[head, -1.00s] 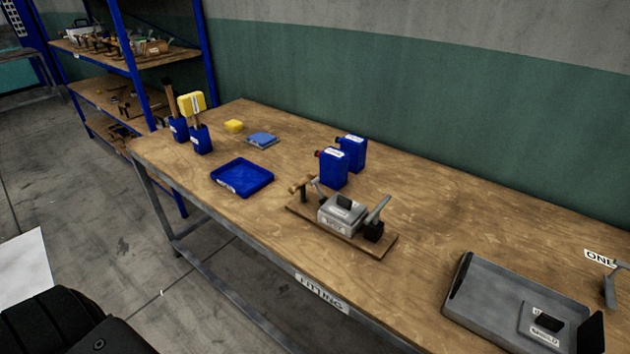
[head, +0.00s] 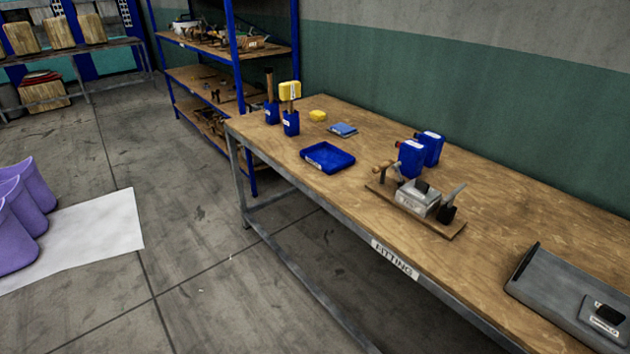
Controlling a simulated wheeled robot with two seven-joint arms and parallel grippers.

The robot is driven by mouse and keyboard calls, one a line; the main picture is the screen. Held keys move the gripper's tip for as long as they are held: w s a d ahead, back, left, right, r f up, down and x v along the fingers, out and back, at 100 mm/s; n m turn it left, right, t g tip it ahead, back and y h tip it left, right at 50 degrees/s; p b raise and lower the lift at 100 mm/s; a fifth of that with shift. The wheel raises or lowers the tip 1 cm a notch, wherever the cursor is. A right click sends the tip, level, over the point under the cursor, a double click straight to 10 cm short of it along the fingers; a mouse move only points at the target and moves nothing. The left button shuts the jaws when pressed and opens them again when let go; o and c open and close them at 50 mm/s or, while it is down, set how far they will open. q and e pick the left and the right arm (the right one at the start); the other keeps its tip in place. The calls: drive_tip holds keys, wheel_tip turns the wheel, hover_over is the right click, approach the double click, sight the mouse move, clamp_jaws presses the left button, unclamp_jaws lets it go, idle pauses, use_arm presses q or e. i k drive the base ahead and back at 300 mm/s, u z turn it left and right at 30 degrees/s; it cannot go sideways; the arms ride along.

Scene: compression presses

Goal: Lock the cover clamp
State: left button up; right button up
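A small fixture with a grey metal block (head: 414,199) sits on a wooden base board (head: 447,229) near the middle of the workbench. The block has a black knob on top. A wooden-handled lever (head: 383,167) stands at the board's left end, and a grey lever with a black foot (head: 451,200) stands at its right end. Which of these is the cover clamp, and whether it is locked, I cannot tell. A larger grey tray-like fixture (head: 535,282) with a labelled block (head: 603,319) is at the lower right, partly cut off. Neither gripper shows in the head view.
On the workbench (head: 330,206) are a blue tray (head: 327,157), two blue bottles (head: 411,158), a yellow sponge-like block (head: 318,115) and blue holders with handled tools (head: 291,121). A blue shelf rack (head: 237,66) stands behind. Purple bins (head: 22,213) stand at left. The floor in front is open.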

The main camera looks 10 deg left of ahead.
sight(399, 173)
drive_tip(key=u, duration=0.55)
drive_tip(key=k, duration=0.75)
drive_tip(key=u, duration=0.65)
drive_tip(key=i, duration=1.2)
drive_tip(key=z, duration=0.5)
drive_tip(key=i, duration=0.85)
drive_tip(key=z, duration=1.45)
drive_tip(key=i, duration=0.55)
drive_tip(key=z, duration=1.95)
drive_tip(key=k, duration=0.45)
drive_tip(key=u, duration=1)
